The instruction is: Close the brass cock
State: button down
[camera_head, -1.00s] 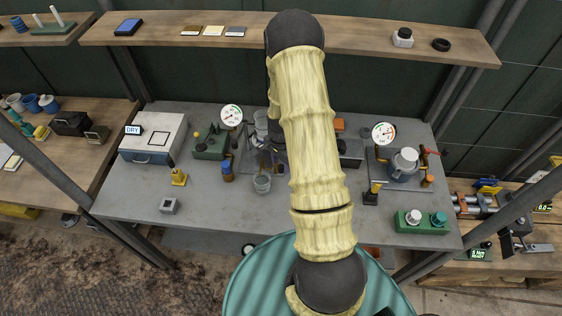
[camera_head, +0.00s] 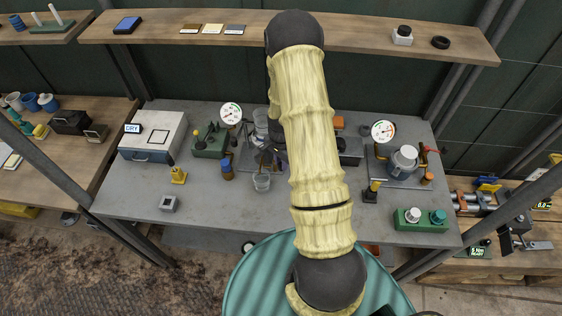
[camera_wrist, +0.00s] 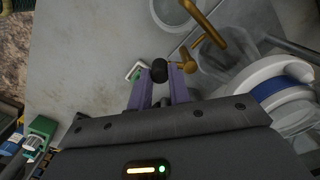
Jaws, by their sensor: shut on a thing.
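The brass cock (camera_wrist: 187,66) shows in the wrist view, at the upper middle. Its brass stem runs left to a black handle end (camera_wrist: 159,70). My gripper (camera_wrist: 160,76) has its two purple fingers on either side of this black end and is shut on it. A bent brass spout (camera_wrist: 204,20) stands just above and to the right in the same view. In the head view my arm hides most of the cock, and only a dark and purple part of my gripper (camera_head: 276,160) shows beside the arm.
A clear beaker (camera_head: 261,183) stands on the grey bench close to my gripper. A clear vessel and a white ring with a blue band (camera_wrist: 275,88) lie right of my fingers.

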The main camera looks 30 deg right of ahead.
jog(key=shift+f, duration=0.1)
jog(key=d+n+b, duration=0.1)
jog(key=n, duration=0.2)
jog(key=w+d+n+b, duration=0.1)
jog(key=n+b, duration=0.1)
jog(key=n, duration=0.2)
jog(key=w+d+n+b, duration=0.1)
jog(key=n, duration=0.3)
jog(key=shift+d, duration=0.1)
jog(key=c, duration=1.3)
grip_release()
notch_tip(320, 180, up, 18)
jog(key=b, duration=0.3)
jog(key=shift+f+b, duration=0.2)
jog(key=shift+b, duration=0.15)
